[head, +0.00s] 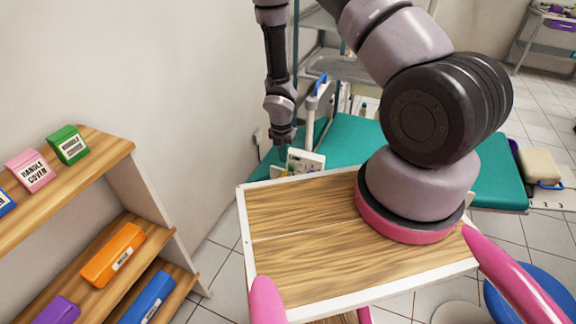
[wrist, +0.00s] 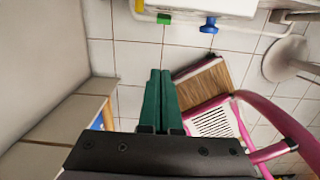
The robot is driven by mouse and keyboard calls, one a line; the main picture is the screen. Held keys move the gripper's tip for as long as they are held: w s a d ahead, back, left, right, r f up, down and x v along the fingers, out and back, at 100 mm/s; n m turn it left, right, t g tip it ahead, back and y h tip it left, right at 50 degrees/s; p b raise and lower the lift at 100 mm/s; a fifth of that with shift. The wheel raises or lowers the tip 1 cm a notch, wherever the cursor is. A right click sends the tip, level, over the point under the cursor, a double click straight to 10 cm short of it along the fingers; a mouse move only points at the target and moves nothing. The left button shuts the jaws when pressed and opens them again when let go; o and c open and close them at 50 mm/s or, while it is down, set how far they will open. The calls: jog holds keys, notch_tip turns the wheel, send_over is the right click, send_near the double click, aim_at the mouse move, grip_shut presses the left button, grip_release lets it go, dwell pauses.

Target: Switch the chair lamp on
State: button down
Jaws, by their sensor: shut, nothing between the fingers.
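My gripper (head: 281,147) points down beside a white box (head: 306,160) at the near end of the green dental chair (head: 350,145). In the wrist view the gripper's dark green fingers (wrist: 161,128) are shut with nothing between them. At the top of the wrist view is a white unit (wrist: 215,5), cut off by the frame, with a green knob (wrist: 164,18) and a blue knob (wrist: 208,25) on its underside. The fingertips look apart from these knobs. I cannot identify the chair lamp or its switch for certain, or tell whether the lamp is lit.
A wooden shelf (head: 124,148) with labelled boxes, such as a green one (head: 69,144) and an orange one (head: 113,255), stands at the left by the wall. A post with a blue handle (head: 320,86) stands right of my gripper. A beige box (head: 540,166) is at the right.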

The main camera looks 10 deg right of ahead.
aim_at(290, 165)
jog(key=shift+f, duration=0.2)
jog(key=w+d+f, duration=0.2)
jog(key=w+f, duration=0.1)
jog(key=f, duration=0.5)
jog(key=shift+w+d, duration=0.3)
jog(key=shift+d, duration=0.1)
dwell(0.4)
jog(key=shift+w+d+g+y, duration=0.2)
jog(key=shift+g+y, duration=0.1)
jog(key=shift+g, duration=0.1)
jog(key=shift+w+d+r, duration=0.15)
jog(key=shift+w+r, duration=0.15)
jog(key=shift+w, duration=0.05)
jog(key=shift+r, duration=0.2)
